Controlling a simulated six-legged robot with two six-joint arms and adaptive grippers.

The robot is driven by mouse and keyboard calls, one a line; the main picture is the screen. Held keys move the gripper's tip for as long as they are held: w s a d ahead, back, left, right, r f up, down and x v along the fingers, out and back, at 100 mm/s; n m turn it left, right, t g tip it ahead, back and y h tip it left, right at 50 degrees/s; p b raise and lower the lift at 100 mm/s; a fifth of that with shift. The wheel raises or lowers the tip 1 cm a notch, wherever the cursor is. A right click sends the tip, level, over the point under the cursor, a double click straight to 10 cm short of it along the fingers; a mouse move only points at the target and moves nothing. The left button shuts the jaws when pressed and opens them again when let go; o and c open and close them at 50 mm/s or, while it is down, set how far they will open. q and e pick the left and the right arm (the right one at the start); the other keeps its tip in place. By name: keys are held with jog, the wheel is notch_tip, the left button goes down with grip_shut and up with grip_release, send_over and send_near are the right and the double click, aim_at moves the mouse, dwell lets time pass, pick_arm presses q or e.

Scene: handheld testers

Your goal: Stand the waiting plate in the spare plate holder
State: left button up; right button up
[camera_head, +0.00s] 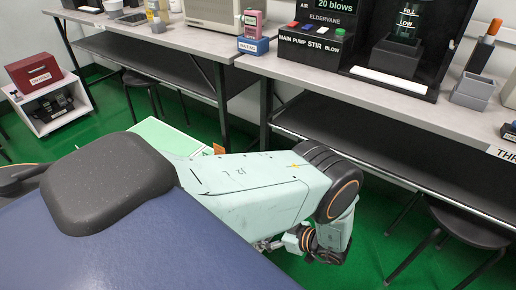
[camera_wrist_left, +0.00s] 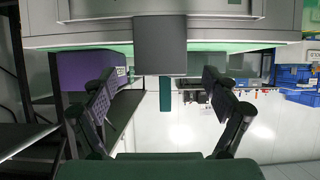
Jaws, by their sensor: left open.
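My left arm reaches in from the left in the head view and bends down in front of the bench. Its end (camera_head: 325,245) hangs low, and its fingers are not clear there. In the left wrist view my left gripper (camera_wrist_left: 160,75) has its two dark fingers spread apart with no object held between them. I cannot make out for certain a waiting plate or a spare plate holder. A blue base (camera_head: 253,46) with a waiting-style label holds a pink handheld device (camera_head: 253,24) on the bench. A grey open holder (camera_head: 395,57) stands inside a black station. My right gripper is out of view.
A button box (camera_head: 312,48) stands left of the black station. The bench edge (camera_head: 400,110) is beyond my arm. Dark stools (camera_head: 470,230) stand underneath. A red box (camera_head: 35,74) tops a white shelf.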

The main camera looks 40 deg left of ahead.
pick_arm(q)
jog(key=p+v, duration=0.1)
jog(key=v, duration=0.5)
jog(key=shift+d+r, duration=0.2)
jog(key=shift+d, duration=0.15)
